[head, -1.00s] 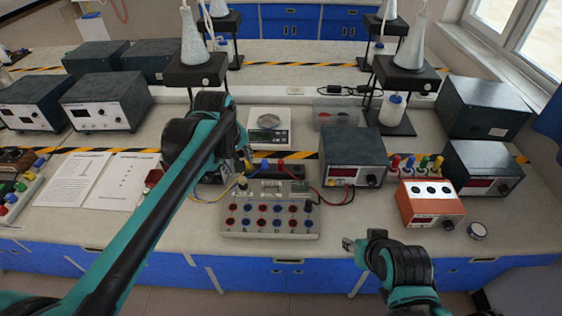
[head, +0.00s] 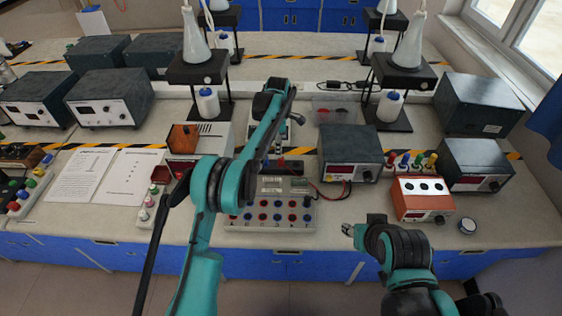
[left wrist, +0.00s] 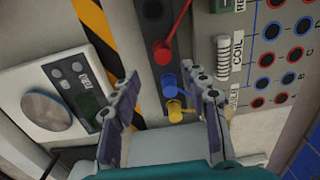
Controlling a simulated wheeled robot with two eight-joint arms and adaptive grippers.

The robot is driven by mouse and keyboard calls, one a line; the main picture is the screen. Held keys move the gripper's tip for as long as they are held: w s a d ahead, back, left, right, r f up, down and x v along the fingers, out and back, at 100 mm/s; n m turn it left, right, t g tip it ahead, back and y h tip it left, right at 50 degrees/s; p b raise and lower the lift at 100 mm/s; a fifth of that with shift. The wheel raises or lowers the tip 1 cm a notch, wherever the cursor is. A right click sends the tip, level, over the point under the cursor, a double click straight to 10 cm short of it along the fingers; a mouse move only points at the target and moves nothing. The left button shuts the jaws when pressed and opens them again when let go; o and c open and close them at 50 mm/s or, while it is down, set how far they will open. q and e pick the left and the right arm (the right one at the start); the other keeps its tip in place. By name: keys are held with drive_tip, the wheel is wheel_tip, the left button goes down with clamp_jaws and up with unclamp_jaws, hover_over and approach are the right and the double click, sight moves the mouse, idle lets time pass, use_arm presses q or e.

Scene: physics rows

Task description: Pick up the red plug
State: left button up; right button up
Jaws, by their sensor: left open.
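A red plug (left wrist: 163,52) with a red lead sits in a dark strip in the left wrist view, beside a blue plug (left wrist: 168,82) and a yellow plug (left wrist: 175,108). My left gripper (left wrist: 162,77) is open and empty above this strip, its fingers spread on either side of the blue and yellow plugs. In the head view the left arm reaches past the circuit board (head: 235,222) and partly hides the strip. My right gripper (head: 349,231) is low, right of the board; its jaws are too small to read.
A rack of coloured plugs (head: 411,166) stands before dark power units at right. An orange meter (head: 423,196) is in front of it. A balance (left wrist: 50,105) lies left of the strip. Paper sheets (head: 125,178) lie at left. Bare bench shows right of the board.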

sight(281, 163)
use_arm(q)
drive_tip(key=f, duration=0.2)
drive_tip(key=f+b, duration=0.1)
drive_tip(key=f, duration=0.1)
drive_tip(key=d+f+b, duration=0.1)
drive_tip(key=f, duration=0.1)
drive_tip(key=shift+s+f, duration=0.25)
drive_tip(key=shift+f, duration=0.15)
drive_tip(key=shift+a+r, duration=0.1)
clamp_jaws()
